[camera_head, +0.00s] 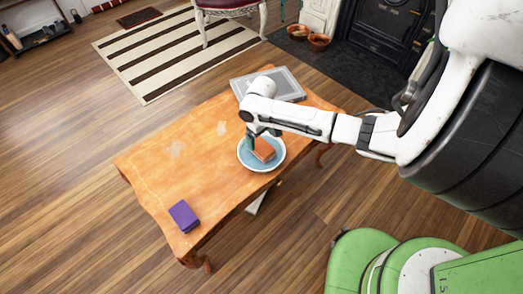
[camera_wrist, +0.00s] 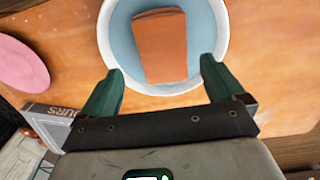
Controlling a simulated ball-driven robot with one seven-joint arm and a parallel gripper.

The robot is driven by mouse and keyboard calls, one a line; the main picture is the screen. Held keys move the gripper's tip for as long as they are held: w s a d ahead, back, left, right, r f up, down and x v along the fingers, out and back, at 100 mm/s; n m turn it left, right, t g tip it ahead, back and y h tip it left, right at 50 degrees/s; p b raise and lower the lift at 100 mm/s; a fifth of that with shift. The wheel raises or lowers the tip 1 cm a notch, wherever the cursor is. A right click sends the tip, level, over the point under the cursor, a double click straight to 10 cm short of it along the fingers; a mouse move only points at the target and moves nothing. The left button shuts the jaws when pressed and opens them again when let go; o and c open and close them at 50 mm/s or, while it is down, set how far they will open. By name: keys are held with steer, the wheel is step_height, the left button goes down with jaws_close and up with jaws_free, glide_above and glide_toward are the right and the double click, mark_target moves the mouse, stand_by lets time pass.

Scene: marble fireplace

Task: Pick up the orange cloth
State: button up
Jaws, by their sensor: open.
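The orange cloth (camera_head: 263,150) is a folded block lying in a blue-and-white plate (camera_head: 247,162) on the wooden table (camera_head: 190,160). In the wrist view the cloth (camera_wrist: 161,45) lies ahead of and between my fingers, and the plate's white rim (camera_wrist: 106,32) surrounds it. My gripper (camera_wrist: 158,78) is open, with a dark green finger at each side of the cloth's near end. In the head view my gripper (camera_head: 257,138) is over the plate, and my arm hides part of it. I cannot tell whether the fingers touch the cloth.
A purple folded cloth (camera_head: 184,216) lies at the table's near left corner. A pink round object (camera_wrist: 20,62) shows at left in the wrist view. A striped rug (camera_head: 165,50) lies beyond.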

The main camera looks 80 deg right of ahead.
mark_target(262, 147)
steer(key=shift+s+a+f+b, duration=0.1)
steer(key=shift+a+f+b, duration=0.15)
steer(key=shift+f, duration=1.15)
steer(key=shift+a+f+b, duration=0.1)
steer(key=shift+f+b, duration=0.2)
steer(key=shift+f, duration=1.05)
steer(key=c, duration=1.1)
steer(key=shift+r, duration=0.5)
steer(key=shift+c, duration=0.2)
step_height(262, 147, up, 2)
steer(key=shift+r+p, duration=0.2)
steer(key=shift+p, duration=0.3)
steer(key=s+a+r, duration=0.1)
steer(key=s+a+r+p, duration=0.1)
steer(key=r, duration=0.1)
steer(key=a+r+p, duration=0.1)
steer(key=r, duration=0.1)
steer(key=shift+s, duration=0.4)
steer(key=s+a+r+p, duration=0.1)
steer(key=s+a+r, duration=0.3)
steer(key=s+a, duration=0.2)
steer(key=shift+s+a+r+p, duration=0.35)
steer(key=shift+s+a, duration=0.05)
steer(key=shift+a, duration=0.2)
